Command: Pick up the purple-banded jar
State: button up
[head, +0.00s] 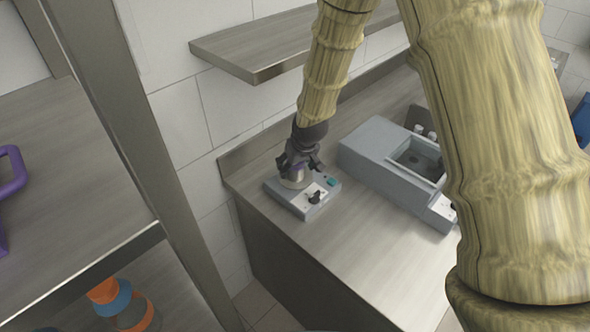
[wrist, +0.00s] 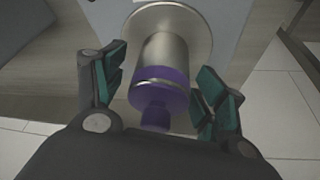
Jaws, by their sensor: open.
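The purple-banded jar (wrist: 165,88) is metallic with a purple band and purple top in the wrist view. It stands on the round metal plate (wrist: 197,22) of a grey device. In the head view my gripper (head: 296,168) points down over this device and mostly hides the jar. In the wrist view my gripper (wrist: 160,92) is open, with one green-padded finger on each side of the jar's purple end. Gaps show between the pads and the jar, and I see no contact.
The grey device (head: 296,207) has a black knob and a teal button and sits at the counter's left end. A grey box with a basin (head: 375,150) stands to its right. A shelf (head: 240,48) hangs above. The counter front (head: 350,245) is clear.

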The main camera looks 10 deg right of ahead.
jog(key=shift+r, duration=0.1)
jog(key=c, duration=1.2)
